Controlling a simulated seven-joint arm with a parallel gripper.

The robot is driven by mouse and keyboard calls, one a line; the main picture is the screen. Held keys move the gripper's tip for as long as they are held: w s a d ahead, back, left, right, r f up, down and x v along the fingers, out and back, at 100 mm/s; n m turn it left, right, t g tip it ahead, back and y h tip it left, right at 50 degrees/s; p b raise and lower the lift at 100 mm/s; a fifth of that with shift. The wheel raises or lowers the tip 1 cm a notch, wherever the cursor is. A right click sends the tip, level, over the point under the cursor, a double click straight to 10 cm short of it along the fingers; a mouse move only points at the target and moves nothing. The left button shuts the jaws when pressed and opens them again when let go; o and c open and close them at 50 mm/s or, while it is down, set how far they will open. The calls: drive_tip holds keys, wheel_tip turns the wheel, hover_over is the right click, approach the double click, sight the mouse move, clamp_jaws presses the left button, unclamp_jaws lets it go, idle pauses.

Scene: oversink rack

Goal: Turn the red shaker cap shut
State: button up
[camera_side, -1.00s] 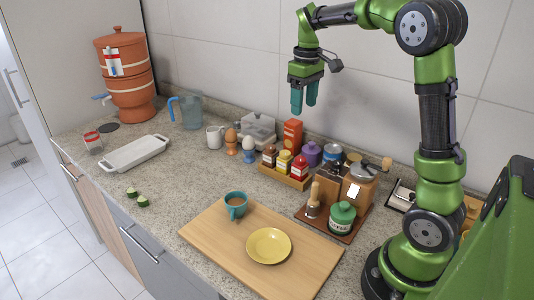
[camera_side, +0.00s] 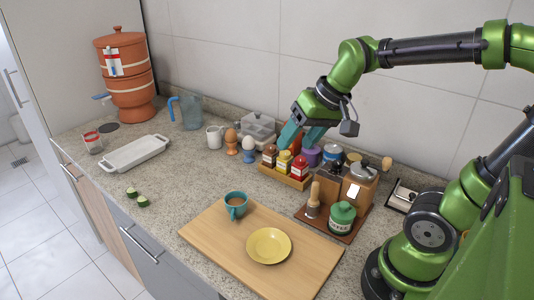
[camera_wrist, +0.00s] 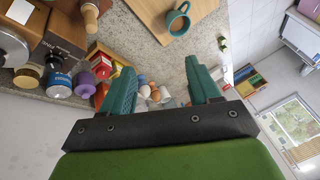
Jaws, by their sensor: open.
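The red shaker (camera_side: 299,167) stands at the right end of a row of three small shakers in a low wooden tray (camera_side: 297,184). The yellow shaker (camera_side: 284,163) and the brown shaker (camera_side: 269,156) stand to its left. My gripper (camera_side: 295,146) is open and empty, tilted, with its fingers just above and behind the row in the side view. Whether a finger touches the red cap cannot be told. In the wrist view my gripper (camera_wrist: 160,64) has its fingers spread, and the left finger covers part of the tray area.
A purple jar (camera_side: 311,156) and a blue tin (camera_side: 332,153) stand close right of the tray. An egg in a blue cup (camera_side: 249,150) is left. A board with a teal mug (camera_side: 236,205) and yellow plate (camera_side: 269,246) lies in front, with open counter left of it.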

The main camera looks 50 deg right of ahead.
drive_tip(key=s+a+t, duration=0.2)
drive_tip(key=s+a, duration=0.2)
drive_tip(key=s, duration=0.1)
drive_tip(key=shift+a+r+n+y, duration=0.3)
drive_tip(key=shift+r+n, duration=0.05)
drive_tip(key=shift+n, duration=0.05)
